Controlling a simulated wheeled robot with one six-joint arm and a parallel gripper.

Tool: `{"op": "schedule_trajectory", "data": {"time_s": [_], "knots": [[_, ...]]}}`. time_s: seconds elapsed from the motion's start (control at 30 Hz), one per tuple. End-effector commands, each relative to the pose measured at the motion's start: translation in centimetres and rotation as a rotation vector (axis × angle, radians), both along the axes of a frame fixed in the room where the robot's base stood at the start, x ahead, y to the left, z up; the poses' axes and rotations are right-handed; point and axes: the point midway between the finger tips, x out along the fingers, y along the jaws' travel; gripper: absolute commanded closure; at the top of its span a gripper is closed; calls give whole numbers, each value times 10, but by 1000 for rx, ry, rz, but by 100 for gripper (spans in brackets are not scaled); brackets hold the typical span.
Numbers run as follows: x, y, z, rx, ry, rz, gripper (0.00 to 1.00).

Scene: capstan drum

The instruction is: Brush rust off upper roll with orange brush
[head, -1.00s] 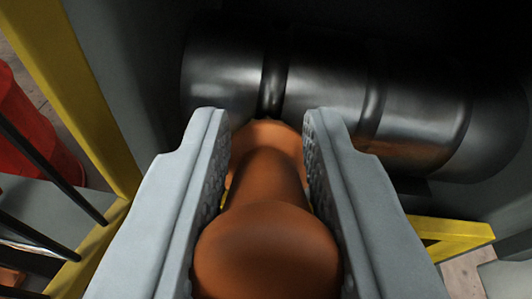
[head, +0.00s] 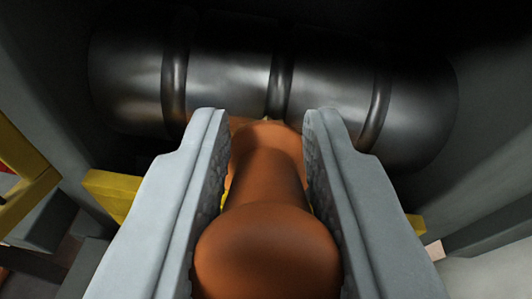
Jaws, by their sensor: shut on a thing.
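My gripper (head: 265,135) is shut on the orange brush (head: 268,185), with one grey finger on each side of its handle. The handle's rounded end (head: 266,250) is nearest the camera. The far end of the brush points at a dark, shiny, ribbed roll (head: 225,75) that lies across the upper part of the head view. The brush's bristles are mostly hidden behind the handle and fingers. I cannot tell whether the brush touches the roll. A faint brownish tint shows on the roll's lower side.
Yellow frame bars (head: 110,192) run below the roll at the left, and a small yellow piece shows right of my gripper. Grey walls (head: 40,110) close in the roll on both sides. A grey beam (head: 490,232) stands at the lower right.

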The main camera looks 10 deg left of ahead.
Motion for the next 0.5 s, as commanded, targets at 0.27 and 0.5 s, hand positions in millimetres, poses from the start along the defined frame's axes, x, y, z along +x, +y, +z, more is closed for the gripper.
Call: {"op": "schedule_trajectory", "data": {"time_s": [0.27, 0.5], "knots": [[4, -11, 0, 1, 0, -2, 100], [9, -26, 0, 0, -1, -1, 100]]}}
